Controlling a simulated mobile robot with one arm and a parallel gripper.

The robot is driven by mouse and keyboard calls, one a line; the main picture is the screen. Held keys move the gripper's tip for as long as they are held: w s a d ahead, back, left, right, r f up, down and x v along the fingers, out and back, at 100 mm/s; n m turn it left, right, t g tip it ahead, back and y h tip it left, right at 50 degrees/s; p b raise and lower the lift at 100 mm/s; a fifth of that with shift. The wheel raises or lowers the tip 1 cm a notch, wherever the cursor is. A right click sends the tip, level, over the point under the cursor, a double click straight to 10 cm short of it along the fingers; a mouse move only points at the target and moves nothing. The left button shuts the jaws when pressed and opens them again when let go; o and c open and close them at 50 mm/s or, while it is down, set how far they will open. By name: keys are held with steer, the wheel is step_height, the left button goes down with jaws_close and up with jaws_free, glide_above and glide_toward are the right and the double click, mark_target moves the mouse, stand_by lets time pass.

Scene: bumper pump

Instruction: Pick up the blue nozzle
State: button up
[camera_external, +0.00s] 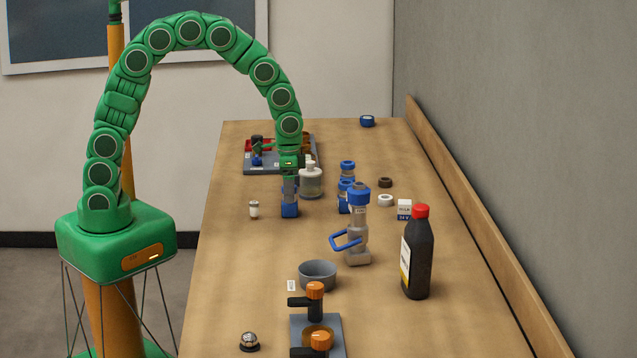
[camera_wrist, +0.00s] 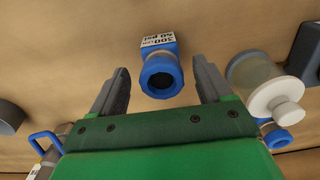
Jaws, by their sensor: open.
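The blue part, which looks like the blue nozzle (camera_wrist: 161,84), stands on the table with a round opening facing up and a white printed label beside its ring. In the external view the blue nozzle (camera_external: 290,210) is directly below my gripper (camera_external: 290,187). In the wrist view my gripper (camera_wrist: 159,68) is open, one finger on each side of the nozzle, with gaps showing on both sides. The fingers point down. Whether they reach down to its sides cannot be told.
A clear jar (camera_external: 311,182) stands close right of my gripper. Blue-capped fittings (camera_external: 346,187), a blue-handled pump (camera_external: 357,225) and a dark bottle (camera_external: 416,255) stand further right. A grey bowl (camera_external: 317,275) is nearer. A tray (camera_external: 262,168) lies behind. The left table edge is mostly clear.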

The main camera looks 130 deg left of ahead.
steer(key=shift+a+f, duration=0.1)
steer(key=shift+f, duration=2.5)
steer(key=shift+c, duration=0.4)
steer(key=c, duration=1.1)
steer(key=shift+c, duration=0.2)
steer(key=shift+r, duration=0.1)
steer(key=shift+r, duration=0.6)
steer(key=s+d+r, duration=0.9)
steer(key=d+r, duration=0.1)
steer(key=r, duration=0.1)
steer(key=shift+s+r, duration=0.3)
steer(key=shift+r, duration=0.05)
